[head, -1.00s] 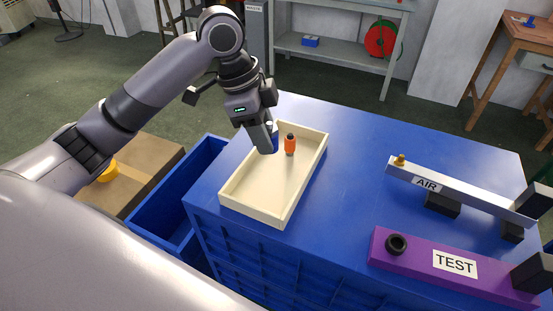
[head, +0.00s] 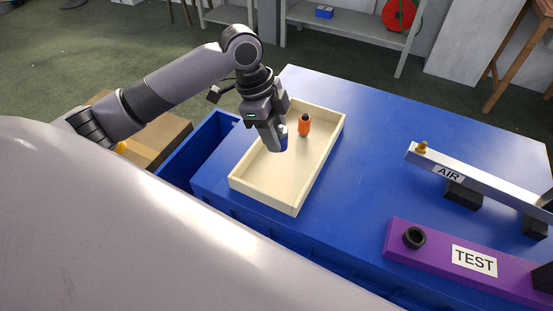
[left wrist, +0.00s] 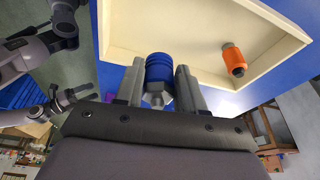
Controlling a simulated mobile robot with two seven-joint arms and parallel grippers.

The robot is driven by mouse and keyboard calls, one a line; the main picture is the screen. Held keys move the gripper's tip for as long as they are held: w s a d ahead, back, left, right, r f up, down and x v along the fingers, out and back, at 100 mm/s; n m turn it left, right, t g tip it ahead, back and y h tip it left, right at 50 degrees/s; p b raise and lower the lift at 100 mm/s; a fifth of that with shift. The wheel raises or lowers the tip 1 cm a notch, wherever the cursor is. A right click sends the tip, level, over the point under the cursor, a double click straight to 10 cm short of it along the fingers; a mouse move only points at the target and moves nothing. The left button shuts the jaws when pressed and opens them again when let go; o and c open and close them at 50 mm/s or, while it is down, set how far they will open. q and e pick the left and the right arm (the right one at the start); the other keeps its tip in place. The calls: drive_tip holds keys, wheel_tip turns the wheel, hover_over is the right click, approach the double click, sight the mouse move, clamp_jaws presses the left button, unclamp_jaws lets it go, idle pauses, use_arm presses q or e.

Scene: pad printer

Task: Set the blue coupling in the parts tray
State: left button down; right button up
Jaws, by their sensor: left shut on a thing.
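My left gripper (head: 273,138) is shut on the blue coupling (head: 283,142), which shows only in part beside the fingers in the head view. In the left wrist view the blue coupling (left wrist: 159,72) sits between the two fingers (left wrist: 160,88), with a grey metal end toward the palm. The gripper is over the cream parts tray (head: 262,197), inside its outline. Whether the coupling touches the tray floor I cannot tell.
An orange coupling (head: 304,125) with a dark top stands in the tray, right of my gripper. The blue bench (head: 370,150) carries an AIR bar (head: 480,180) and a purple TEST block (head: 425,260) at right. A blue bin (head: 200,155) and cardboard box (head: 160,140) are at left.

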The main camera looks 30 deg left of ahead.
use_arm(q)
wheel_tip(320, 180, down, 9)
drive_tip(key=shift+f, duration=0.1)
idle(0.3)
drive_tip(key=c, duration=0.7)
unclamp_jaws()
drive_tip(key=shift+f, duration=0.1)
drive_tip(key=v, duration=1.2)
drive_tip(key=shift+r, duration=0.2)
drive_tip(key=shift+f, duration=0.1)
